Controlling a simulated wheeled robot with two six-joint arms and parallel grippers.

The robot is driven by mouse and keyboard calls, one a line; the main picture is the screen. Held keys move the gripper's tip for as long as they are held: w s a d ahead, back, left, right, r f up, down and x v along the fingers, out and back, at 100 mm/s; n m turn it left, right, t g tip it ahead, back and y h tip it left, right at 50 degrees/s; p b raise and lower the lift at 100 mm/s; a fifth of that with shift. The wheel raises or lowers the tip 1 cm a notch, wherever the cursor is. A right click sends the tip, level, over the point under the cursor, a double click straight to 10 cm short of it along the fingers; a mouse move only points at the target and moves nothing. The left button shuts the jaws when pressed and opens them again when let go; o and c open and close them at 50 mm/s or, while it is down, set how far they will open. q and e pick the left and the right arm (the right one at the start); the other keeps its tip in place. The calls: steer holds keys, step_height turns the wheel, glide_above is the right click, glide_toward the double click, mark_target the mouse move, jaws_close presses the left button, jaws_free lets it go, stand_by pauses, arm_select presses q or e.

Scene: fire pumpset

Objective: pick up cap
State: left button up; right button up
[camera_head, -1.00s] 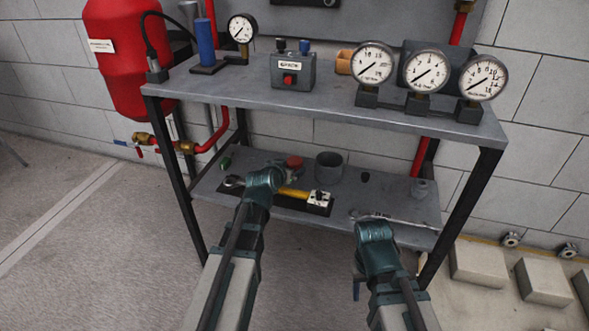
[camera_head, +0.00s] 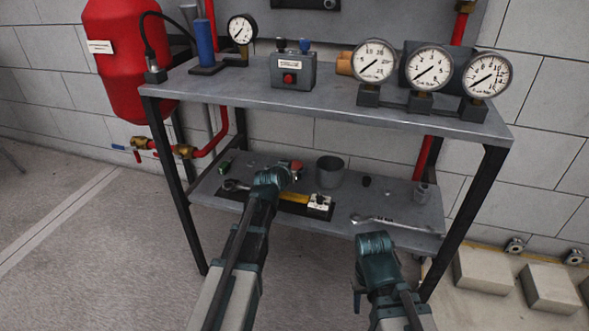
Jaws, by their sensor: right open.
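A red round piece (camera_head: 297,165) shows just beyond my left gripper; I cannot tell which of the two is the cap. My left gripper (camera_head: 283,174) reaches over the shelf near the red piece. Its fingers are mostly hidden by its own wrist, so its jaw state does not show. My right gripper (camera_head: 376,244) is open at the front edge of the shelf, apart from the black cylinder.
A yellow-handled hammer (camera_head: 318,205), a wrench (camera_head: 395,223) and a small grey fitting (camera_head: 422,193) lie on the lower shelf. The upper shelf (camera_head: 330,97) overhangs it and carries gauges and a control box (camera_head: 291,72). Table legs stand at both sides.

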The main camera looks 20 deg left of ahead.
arm_select(q)
steer(key=c, duration=1.2)
steer(key=shift+o, duration=0.2)
step_height(320, 180, up, 10)
steer(key=p, duration=1)
